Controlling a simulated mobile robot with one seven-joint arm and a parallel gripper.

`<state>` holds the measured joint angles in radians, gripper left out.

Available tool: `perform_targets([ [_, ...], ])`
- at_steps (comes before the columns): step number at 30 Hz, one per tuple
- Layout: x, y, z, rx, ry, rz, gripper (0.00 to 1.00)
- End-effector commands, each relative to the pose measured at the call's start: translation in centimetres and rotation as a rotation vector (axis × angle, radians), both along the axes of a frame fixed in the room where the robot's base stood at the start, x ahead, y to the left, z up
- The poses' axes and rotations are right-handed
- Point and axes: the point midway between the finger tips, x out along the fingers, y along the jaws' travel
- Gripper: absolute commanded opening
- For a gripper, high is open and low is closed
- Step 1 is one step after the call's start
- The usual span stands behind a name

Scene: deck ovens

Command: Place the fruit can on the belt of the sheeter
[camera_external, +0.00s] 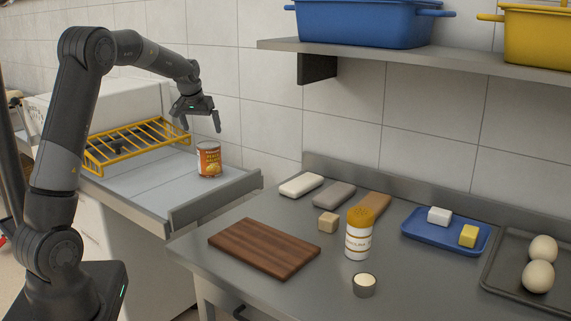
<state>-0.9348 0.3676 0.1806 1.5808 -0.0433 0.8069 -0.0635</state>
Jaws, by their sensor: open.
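The fruit can (209,160), with an orange and red label, stands upright on the flat bed of the sheeter (150,187), near its right end. My gripper (201,125) is above the can, pointing down with its fingers spread apart. It is empty, and a gap shows between the fingertips and the can's top. The yellow wire guard (137,146) of the sheeter is to the left of the can.
A steel table at the front right holds a wooden board (264,247), a shaker (359,234), a small cup (364,284), a blue tray (416,243) and a dark tray with dough balls. A shelf (400,51) with blue and yellow pots hangs above.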

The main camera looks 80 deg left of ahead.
Motion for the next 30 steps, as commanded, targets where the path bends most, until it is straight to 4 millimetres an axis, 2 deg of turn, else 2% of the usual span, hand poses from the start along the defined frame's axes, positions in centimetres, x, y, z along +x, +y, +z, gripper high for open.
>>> perform_targets([
  [5, 0.2, -0.3, 0.1, 0.0, -0.002, -0.005, 0.98],
  [8, 1.4, -2.2, 1.0, 0.001, -0.008, -0.039, 0.98],
  [10, 2.9, -4.9, 2.1, 0.002, -0.017, -0.084, 0.98],
  [14, 5.9, -12.4, 4.5, 0.0, -0.036, -0.207, 0.98],
  [15, 6.6, -15.0, 5.2, -0.001, -0.041, -0.25, 0.98],
  [20, 7.9, -25.0, 7.3, 0.0, -0.059, -0.417, 0.98],
  [21, 7.9, -27.4, 7.7, 0.001, -0.063, -0.46, 0.98],
  [25, 7.1, -35.0, 8.4, 0.005, -0.072, -0.598, 0.98],
  [30, 4.3, -43.9, 8.3, 0.013, -0.081, -0.78, 0.98],
])
